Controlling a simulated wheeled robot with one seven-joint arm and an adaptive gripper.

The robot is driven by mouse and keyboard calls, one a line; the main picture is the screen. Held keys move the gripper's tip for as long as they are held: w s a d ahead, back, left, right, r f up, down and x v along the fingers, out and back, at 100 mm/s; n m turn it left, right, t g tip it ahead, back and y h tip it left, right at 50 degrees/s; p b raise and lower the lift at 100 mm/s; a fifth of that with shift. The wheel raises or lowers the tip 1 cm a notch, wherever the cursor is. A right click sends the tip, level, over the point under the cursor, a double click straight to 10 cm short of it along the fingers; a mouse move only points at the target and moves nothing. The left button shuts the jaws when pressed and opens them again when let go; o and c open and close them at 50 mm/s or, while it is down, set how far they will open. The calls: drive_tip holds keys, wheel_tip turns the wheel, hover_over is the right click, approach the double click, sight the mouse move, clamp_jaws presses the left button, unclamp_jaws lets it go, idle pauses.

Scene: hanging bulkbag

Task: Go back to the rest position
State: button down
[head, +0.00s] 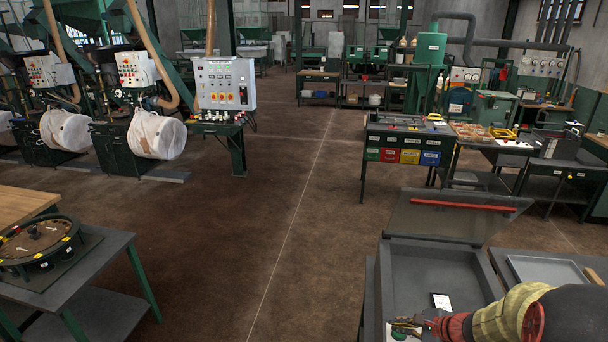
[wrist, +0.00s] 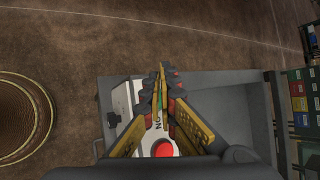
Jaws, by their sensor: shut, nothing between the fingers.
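My gripper (wrist: 161,75) is shut and empty in the wrist view, its yellow-edged fingers meeting at the tips. It points over a grey tray-like surface (wrist: 220,95). In the head view my gripper (head: 398,326) is low at the lower right, above the near part of the grey bin (head: 440,262), with my arm coming in from the right. A white part with a red button (wrist: 163,148) shows between and below the fingers. The bulkbag cannot be made out for sure; white bags (head: 160,136) hang on the machines at the left.
A tilted clear lid with a red bar (head: 463,205) stands behind the bin. A grey tray (head: 545,270) lies to its right. A table with a round dial (head: 95,262) is at the lower left. A drawer bench (head: 408,143) stands behind. The middle floor (head: 270,200) is clear.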

drive_tip(key=s+a+r+n+g+b, duration=0.1)
drive_tip(key=s+a+r+n+g, duration=0.25)
drive_tip(key=s+n, duration=0.35)
drive_tip(key=s+a+r+n+g+b, duration=0.15)
drive_tip(key=s+a+r+n, duration=0.3)
drive_tip(key=s, duration=0.45)
drive_tip(key=s+a+r+n+t+h+b, duration=0.3)
drive_tip(key=s+a+r+n, duration=0.3)
drive_tip(key=r, duration=0.5)
drive_tip(key=s+n+h+b, duration=0.1)
drive_tip(key=s+n, duration=0.1)
drive_tip(key=n, duration=0.1)
drive_tip(key=shift+s+h, duration=0.3)
